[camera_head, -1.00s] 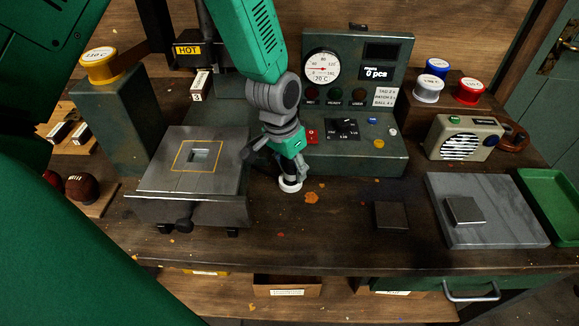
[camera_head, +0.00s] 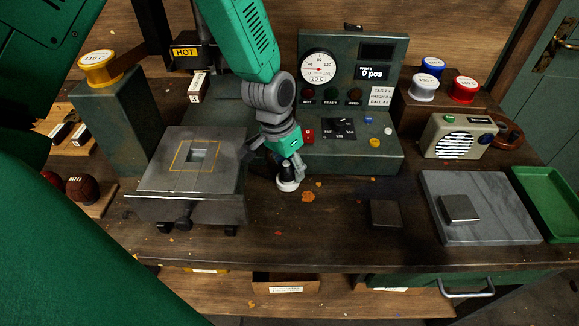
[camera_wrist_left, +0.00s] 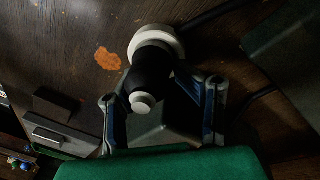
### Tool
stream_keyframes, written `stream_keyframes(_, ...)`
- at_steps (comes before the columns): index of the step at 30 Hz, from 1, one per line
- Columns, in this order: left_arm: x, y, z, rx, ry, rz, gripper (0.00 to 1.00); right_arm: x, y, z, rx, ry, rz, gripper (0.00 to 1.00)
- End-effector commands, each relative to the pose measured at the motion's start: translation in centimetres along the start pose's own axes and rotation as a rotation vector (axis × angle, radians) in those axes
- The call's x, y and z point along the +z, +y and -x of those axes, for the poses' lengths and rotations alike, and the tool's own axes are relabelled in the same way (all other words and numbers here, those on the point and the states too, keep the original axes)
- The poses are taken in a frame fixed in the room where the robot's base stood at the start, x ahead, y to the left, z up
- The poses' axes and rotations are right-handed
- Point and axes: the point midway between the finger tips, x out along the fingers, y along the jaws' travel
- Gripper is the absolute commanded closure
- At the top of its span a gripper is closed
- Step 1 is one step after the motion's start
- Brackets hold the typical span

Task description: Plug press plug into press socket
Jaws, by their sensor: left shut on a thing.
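The press plug (camera_head: 286,172) has a black body with a white ring at its lower end. It is upright or nearly so at the table, in front of the control box; I cannot tell whether it touches the wood. My left gripper (camera_head: 292,167) is shut on it. In the left wrist view the plug (camera_wrist_left: 152,70) sits between the two fingers (camera_wrist_left: 165,110), its white tip toward the camera and its white ring away. A black cable (camera_wrist_left: 215,12) runs off near the ring. I cannot make out the press socket. My right gripper is not in view.
The grey control box (camera_head: 345,150) with gauge and buttons stands behind the plug. A metal plate stand (camera_head: 165,180) is to the left. A dark square block (camera_head: 385,214), grey slab (camera_head: 485,225) and green tray (camera_head: 545,205) are to the right.

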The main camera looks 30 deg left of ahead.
Motion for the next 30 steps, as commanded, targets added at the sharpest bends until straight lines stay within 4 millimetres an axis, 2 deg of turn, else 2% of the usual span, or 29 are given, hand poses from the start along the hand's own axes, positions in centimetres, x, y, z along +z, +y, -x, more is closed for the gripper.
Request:
stream_keyframes(1, 1.67, 0.73, -1.26, 0.017, -0.040, -0.003, 1.00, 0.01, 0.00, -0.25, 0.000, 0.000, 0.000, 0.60)
stream_keyframes(22, 1.67, 0.51, -1.71, 0.018, -0.036, -0.003, 1.00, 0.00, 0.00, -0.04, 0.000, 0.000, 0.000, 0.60)
stream_keyframes(23, 1.67, 0.51, -1.71, 0.018, -0.036, -0.003, 0.56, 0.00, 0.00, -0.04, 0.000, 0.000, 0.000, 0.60)
stream_keyframes(24, 1.70, 0.47, -1.72, 0.018, -0.037, -0.003, 0.42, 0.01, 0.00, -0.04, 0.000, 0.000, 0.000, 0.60)
stream_keyframes(25, 1.73, 0.43, -1.72, 0.017, -0.038, -0.002, 0.37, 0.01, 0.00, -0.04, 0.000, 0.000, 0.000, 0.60)
stream_keyframes(30, 1.83, 0.25, -1.62, 0.015, -0.038, 0.000, 0.37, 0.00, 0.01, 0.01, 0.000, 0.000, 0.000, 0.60)
